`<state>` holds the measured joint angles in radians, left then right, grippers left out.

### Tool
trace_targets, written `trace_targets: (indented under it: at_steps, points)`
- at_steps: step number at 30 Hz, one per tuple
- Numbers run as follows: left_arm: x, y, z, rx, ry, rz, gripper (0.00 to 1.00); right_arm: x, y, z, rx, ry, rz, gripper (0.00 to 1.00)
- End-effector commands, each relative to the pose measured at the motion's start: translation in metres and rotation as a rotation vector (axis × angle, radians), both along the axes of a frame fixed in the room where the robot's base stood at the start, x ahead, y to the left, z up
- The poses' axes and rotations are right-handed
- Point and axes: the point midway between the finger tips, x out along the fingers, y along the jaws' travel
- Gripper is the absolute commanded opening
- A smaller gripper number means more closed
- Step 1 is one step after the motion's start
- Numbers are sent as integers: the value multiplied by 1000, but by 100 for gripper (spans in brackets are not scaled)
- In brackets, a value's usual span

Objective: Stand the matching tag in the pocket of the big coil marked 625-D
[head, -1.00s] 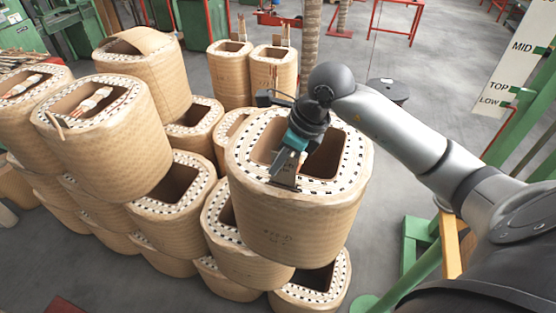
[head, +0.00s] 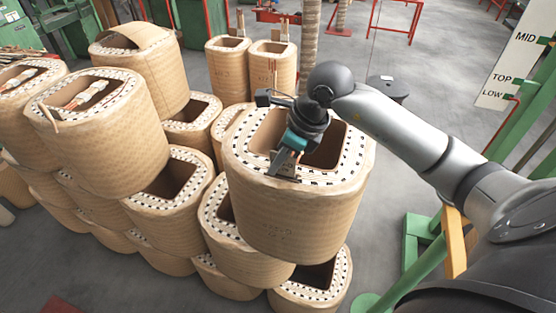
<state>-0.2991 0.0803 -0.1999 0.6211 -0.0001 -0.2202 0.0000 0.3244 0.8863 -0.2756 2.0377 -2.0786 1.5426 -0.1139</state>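A big brown coil (head: 295,215) stands on top of the stack in the middle of the head view. Its top ring has a dashed black-and-white pattern around a dark opening. My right gripper (head: 284,166) points down at the front part of this ring, beside the opening. Its fingertips are small and partly hidden, so I cannot tell whether they hold a tag. A thin dark piece (head: 285,178) shows just under them at the rim. I cannot make out the pocket. My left gripper is out of view.
Several other coils are stacked close on the left, one with a loose flap (head: 138,33) on top. Two narrower coils (head: 272,68) stand behind. A green frame (head: 425,245) and a level sign (head: 512,62) stand at right. Open grey floor lies behind.

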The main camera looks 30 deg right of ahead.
Motion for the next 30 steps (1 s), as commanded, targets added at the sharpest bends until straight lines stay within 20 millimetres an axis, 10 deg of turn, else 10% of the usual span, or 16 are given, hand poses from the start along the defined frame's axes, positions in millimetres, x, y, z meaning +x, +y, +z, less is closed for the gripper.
trace_targets:
  at_steps: [5, 21, 30]
  points:
    - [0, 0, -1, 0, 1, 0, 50, -6, -2, 2, -3, 19, 2, 38]
    - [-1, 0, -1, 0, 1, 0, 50, -40, -31, 114, -3, -2, -2, 38]
    - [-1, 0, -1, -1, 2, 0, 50, -49, -37, 140, 0, -2, 1, 38]
